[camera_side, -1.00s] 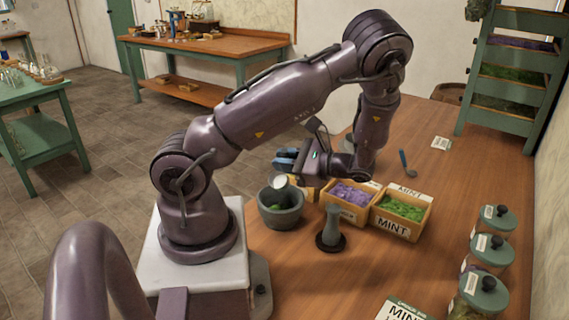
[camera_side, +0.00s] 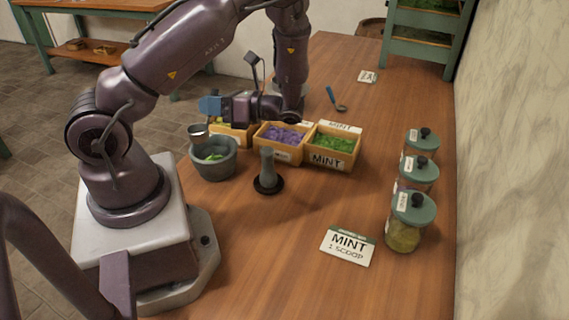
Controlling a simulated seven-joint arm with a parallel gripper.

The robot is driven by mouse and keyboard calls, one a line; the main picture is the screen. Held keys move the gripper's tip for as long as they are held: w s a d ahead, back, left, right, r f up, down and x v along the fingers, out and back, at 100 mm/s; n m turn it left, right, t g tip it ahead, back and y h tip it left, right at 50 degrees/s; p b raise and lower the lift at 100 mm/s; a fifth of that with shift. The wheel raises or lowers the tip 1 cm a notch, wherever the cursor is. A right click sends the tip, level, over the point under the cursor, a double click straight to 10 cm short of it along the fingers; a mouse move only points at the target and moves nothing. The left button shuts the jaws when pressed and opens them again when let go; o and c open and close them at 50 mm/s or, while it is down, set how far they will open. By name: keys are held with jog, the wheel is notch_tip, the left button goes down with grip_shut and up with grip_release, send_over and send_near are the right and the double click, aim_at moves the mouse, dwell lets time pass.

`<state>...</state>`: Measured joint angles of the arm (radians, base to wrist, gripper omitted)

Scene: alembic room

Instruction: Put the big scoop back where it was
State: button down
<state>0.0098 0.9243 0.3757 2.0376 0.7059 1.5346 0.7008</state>
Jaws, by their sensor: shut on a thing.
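My gripper (camera_side: 222,106) is shut on the big scoop at its blue handle (camera_side: 209,104). The scoop's metal cup (camera_side: 198,132) hangs below, just above the left rim of the grey mortar (camera_side: 213,165). The inside of the cup cannot be made out. Green leaves (camera_side: 213,157) lie in the mortar. A smaller scoop with a blue handle (camera_side: 331,94) lies on the table behind the crates, to the right of my arm.
A pestle on a dark stand (camera_side: 267,178) is right of the mortar. Crates of yellow (camera_side: 237,137), purple (camera_side: 281,152) and green mint (camera_side: 330,161) stand behind. Lidded jars (camera_side: 408,220) line the right edge. A mint card (camera_side: 348,246) lies in front. The table's front middle is clear.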

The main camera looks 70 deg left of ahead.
jog(key=w+d+m+t+y, duration=0.3)
jog(key=d+m+t+y, duration=0.1)
jog(key=d+m+t, duration=0.65)
jog(key=w+d+m+t+y, duration=0.25)
jog(key=d+m+t, duration=0.45)
jog(key=d+t, duration=0.5)
jog(key=shift+t, duration=0.95)
jog(key=shift+w+a+f, duration=0.2)
jog(key=shift+w+f, duration=1.95)
jog(key=shift+w, duration=0.2)
jog(key=shift+w+a+f, duration=0.15)
jog(key=shift+w+f, duration=2.05)
jog(key=shift+w, duration=0.1)
jog(key=shift+w+a+f, duration=0.2)
jog(key=shift+w+f, duration=1.95)
jog(key=shift+w, duration=0.2)
jog(key=c, duration=1.1)
grip_release()
jog(key=shift+f, duration=0.15)
